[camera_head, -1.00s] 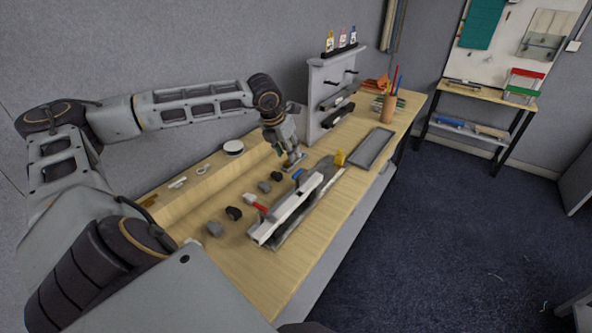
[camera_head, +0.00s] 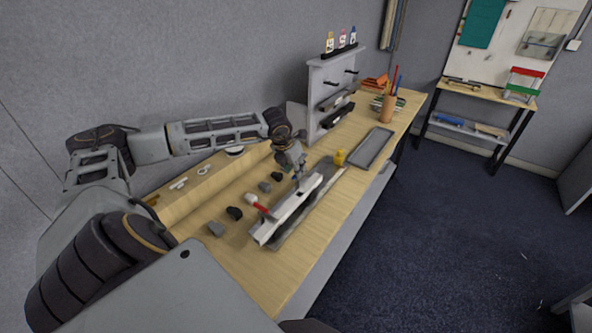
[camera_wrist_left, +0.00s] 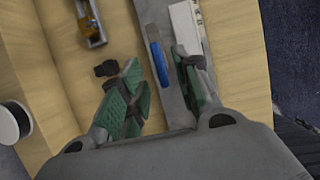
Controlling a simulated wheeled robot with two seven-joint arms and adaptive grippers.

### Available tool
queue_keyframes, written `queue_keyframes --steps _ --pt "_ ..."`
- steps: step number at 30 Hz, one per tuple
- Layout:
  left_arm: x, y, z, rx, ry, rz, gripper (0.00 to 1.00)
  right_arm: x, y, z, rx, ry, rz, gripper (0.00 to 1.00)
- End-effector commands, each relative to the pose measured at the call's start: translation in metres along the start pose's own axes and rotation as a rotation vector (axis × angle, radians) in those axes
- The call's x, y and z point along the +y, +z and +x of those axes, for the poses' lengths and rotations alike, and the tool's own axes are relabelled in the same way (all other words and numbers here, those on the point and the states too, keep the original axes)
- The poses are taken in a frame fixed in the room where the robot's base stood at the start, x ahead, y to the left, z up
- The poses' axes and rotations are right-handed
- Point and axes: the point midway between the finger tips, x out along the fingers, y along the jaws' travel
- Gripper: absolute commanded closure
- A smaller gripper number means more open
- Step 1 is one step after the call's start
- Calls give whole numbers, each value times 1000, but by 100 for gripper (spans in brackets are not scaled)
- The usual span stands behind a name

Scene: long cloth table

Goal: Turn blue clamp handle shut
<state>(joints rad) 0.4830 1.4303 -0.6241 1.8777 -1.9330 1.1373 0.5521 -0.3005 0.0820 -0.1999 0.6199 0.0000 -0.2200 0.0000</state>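The blue clamp handle (camera_wrist_left: 158,63) shows in the left wrist view as a narrow blue bar lying along a grey plate. In the head view my left gripper hides it. My left gripper (camera_head: 299,184) is low over the far end of the white bar (camera_head: 284,212) of the fixture. In the left wrist view my gripper (camera_wrist_left: 163,98) is open, its green-padded fingers apart, with the blue handle between and ahead of them. I cannot tell whether a finger touches it. A red clamp handle (camera_head: 262,208) is at the near end. My right gripper is not in view.
Several dark and grey lumps (camera_head: 234,213) lie left of the fixture. A yellow object (camera_head: 340,157) and a grey tray (camera_head: 373,148) are beyond it. A grey rack (camera_head: 322,100) stands close behind my left gripper. A white roll (camera_head: 235,150) lies near the wall.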

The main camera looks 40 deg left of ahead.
Motion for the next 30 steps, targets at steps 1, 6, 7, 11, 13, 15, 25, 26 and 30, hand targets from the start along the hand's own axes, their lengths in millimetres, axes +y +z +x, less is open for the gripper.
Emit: queue_keyframes --steps 1,6,7,11,13,15,25,26,30 --pt "0 1 4 0 -1 -1 68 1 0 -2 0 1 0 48" --pt "0 0 17 0 -1 -1 68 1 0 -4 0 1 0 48" --pt "0 0 18 0 0 -1 68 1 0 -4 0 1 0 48" --pt "0 0 23 0 1 0 68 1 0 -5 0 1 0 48" --pt "0 0 24 0 0 0 68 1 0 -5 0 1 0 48" --pt "0 0 25 0 0 0 68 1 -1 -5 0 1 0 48" --pt "0 0 25 0 0 0 85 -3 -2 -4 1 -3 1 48" --pt "0 0 25 0 0 0 88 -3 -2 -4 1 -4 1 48" --pt "0 0 25 0 0 0 100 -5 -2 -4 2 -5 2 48"
